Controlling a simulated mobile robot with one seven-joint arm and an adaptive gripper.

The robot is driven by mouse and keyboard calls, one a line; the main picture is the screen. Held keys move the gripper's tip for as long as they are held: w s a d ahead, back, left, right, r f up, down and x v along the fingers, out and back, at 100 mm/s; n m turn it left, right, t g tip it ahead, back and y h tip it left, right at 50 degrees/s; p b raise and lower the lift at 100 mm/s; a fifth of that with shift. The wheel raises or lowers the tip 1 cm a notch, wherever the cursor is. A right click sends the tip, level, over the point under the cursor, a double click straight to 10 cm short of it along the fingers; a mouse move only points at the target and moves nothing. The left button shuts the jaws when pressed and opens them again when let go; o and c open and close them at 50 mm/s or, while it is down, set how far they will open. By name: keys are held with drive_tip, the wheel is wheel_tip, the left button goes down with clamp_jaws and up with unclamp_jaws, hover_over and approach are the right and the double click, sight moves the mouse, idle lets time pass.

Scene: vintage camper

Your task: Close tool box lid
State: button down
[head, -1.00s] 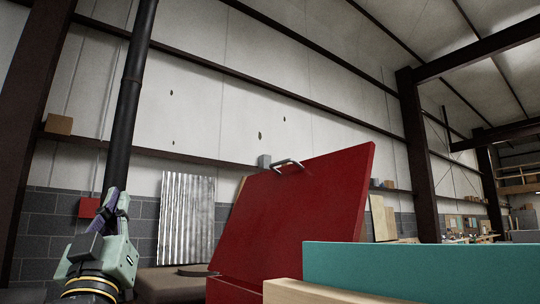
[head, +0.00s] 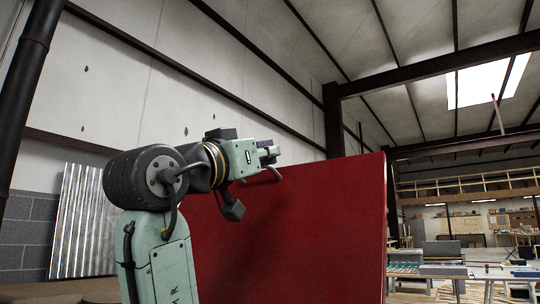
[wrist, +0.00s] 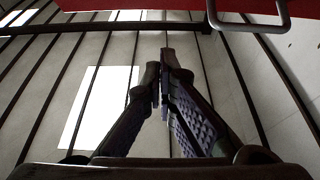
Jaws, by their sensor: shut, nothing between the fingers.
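The red tool box lid (head: 310,230) stands raised in the head view and fills much of the middle. Its top edge shows as a red strip (wrist: 150,5) along the top of the wrist view. A grey metal handle (wrist: 250,26) sits on the lid at the upper right of the wrist view. My gripper (head: 274,153) is at the lid's upper left in the head view, beside the handle, and overlaps it in the picture. In the wrist view my gripper's fingers (wrist: 162,75) are together and empty, apart from the handle. The tool box body is not visible.
A corrugated metal sheet (head: 85,220) leans against the wall at left. A dark pipe (head: 25,75) rises at the far left. Workbenches (head: 445,271) stand far back at right. The space above the lid is open up to the roof beams.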

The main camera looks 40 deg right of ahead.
drive_tip(key=p+x, duration=0.1)
drive_tip(key=x, duration=0.3)
drive_tip(key=f+p+x, duration=0.1)
drive_tip(key=p+x, duration=0.1)
drive_tip(key=x, duration=0.2)
drive_tip(key=d+f+p+x, duration=0.1)
drive_tip(key=p+x, duration=0.1)
drive_tip(key=x, duration=0.2)
drive_tip(key=shift+f, duration=0.25)
drive_tip(key=shift+w, duration=0.1)
